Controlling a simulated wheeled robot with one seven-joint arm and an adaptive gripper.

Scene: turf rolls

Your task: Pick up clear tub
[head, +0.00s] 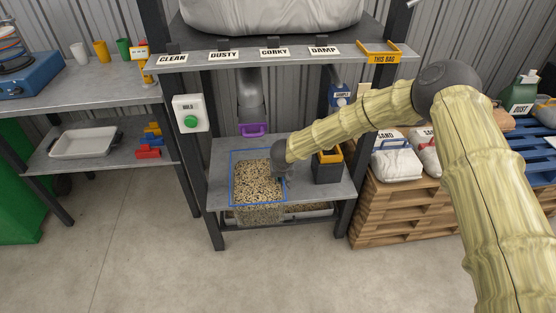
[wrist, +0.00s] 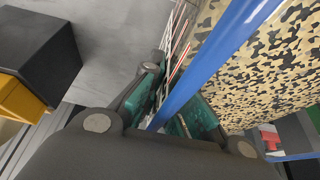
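The clear tub (head: 258,216) has a blue rim and is full of tan and dark pellets. It is at the front of the workbench shelf, its front wall showing past the shelf's front edge; I cannot tell if its base touches the shelf. My gripper (head: 283,172) is at the tub's right side. In the wrist view, the tub's blue rim (wrist: 212,58) runs between the teal-padded fingers of my gripper (wrist: 172,108). They look closed on the rim, one on each side of the wall. The fingertips are partly hidden.
A dark bin with a yellow rim (head: 327,165) stands right of the tub. A purple-edged chute (head: 254,129) hangs behind it. A box with a green button (head: 189,113) is on the left post. Pallets with sand bags (head: 396,160) stand to the right. The floor in front is clear.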

